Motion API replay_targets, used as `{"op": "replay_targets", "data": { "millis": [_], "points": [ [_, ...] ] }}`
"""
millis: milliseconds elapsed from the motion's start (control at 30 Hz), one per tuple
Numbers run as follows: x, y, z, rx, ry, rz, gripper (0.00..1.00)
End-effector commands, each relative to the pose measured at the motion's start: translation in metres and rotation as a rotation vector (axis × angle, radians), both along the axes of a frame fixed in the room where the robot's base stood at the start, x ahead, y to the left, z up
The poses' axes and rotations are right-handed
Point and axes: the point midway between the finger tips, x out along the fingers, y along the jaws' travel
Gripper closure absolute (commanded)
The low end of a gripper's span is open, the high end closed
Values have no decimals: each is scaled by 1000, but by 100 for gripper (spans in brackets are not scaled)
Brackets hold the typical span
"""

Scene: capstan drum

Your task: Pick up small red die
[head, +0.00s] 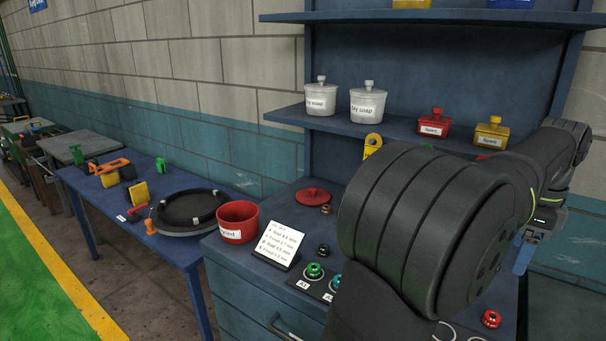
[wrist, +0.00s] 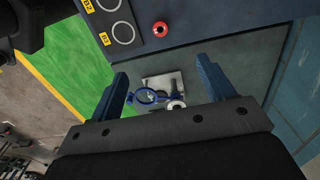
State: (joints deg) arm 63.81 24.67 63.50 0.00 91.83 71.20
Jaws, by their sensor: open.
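A small red round die (head: 491,318) lies on the blue bench top near its front right, partly beside my arm. In the wrist view the red die (wrist: 161,29) sits near the bench edge, with a dark centre. My gripper (wrist: 162,67) is open, its two blue fingers spread wide with nothing between them. The die is beyond the fingertips and apart from them. In the head view my gripper (head: 525,252) hangs at the right, and only part of a blue finger shows.
Empty marked rings (wrist: 122,33) lie beside the die. A green die (head: 314,270) sits on the board near a note card (head: 279,245) and red pot (head: 238,222). A shelf (head: 400,129) with lidded pots is behind. A grey plate with a blue ring tool (wrist: 148,96) lies below.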

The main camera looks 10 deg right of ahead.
Motion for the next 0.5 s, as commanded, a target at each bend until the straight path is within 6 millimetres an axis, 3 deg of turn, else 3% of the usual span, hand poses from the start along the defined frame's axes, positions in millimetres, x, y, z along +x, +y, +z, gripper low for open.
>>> {"op": "replay_targets", "data": {
  "millis": [100,367,500],
  "points": [
    [0,0,0,0,0,0,44],
    [0,1,0,-3,0,7,44],
    [-2,10,-1,-46,-5,116,44]
  ]
}}
